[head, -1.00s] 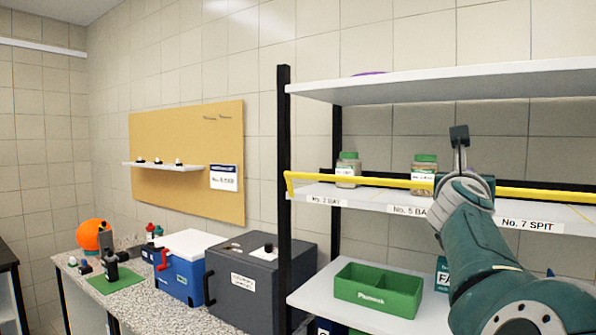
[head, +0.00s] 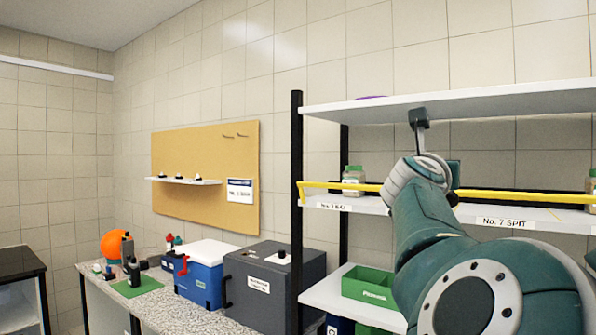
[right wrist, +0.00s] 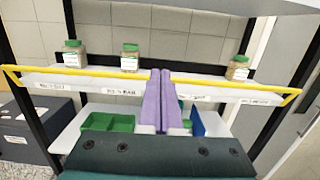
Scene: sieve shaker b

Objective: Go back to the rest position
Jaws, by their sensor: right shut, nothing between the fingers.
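My right gripper (head: 418,116) is raised in front of the shelf rack, near the edge of the top shelf in the head view. Its fingers are shut with nothing between them. In the right wrist view the purple fingers (right wrist: 160,100) lie together, in front of the middle shelf and its yellow rail. My left gripper is not in view.
The rack has a top shelf (head: 470,100) and a yellow rail (head: 520,196) along the middle shelf, with jars such as this one (head: 353,181). A green bin (head: 368,283) sits below. A grey box (head: 270,290) and blue cooler (head: 205,275) stand on the counter left.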

